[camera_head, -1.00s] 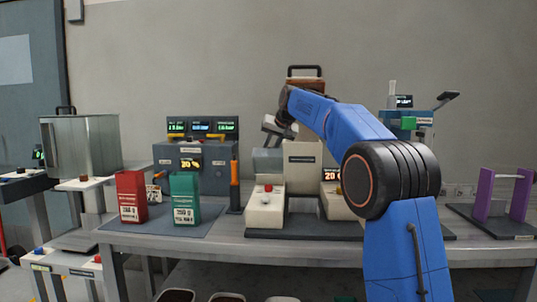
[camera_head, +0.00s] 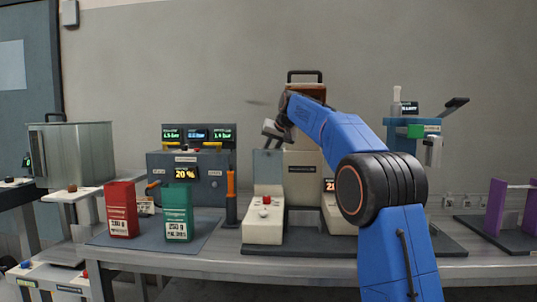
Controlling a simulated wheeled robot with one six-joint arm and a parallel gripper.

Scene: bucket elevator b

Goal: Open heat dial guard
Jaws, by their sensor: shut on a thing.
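My gripper (camera_head: 274,130) is the small grey end of my blue arm, at the middle of the view, just above a grey panel (camera_head: 267,166). This panel stands upright behind a cream box with a red button (camera_head: 265,199), at the left side of the cream machine (camera_head: 303,168), and looks like the heat dial guard. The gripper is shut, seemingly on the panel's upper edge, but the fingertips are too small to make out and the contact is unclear. I cannot make out a heat dial. My arm covers part of the machine's right side and its display (camera_head: 329,185).
A red packet (camera_head: 121,209) and a green packet (camera_head: 177,212) stand on the left mat. An orange-handled lever (camera_head: 231,184) stands close left of the cream machine. A blue-green device (camera_head: 408,135) and a purple frame (camera_head: 497,209) are to the right.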

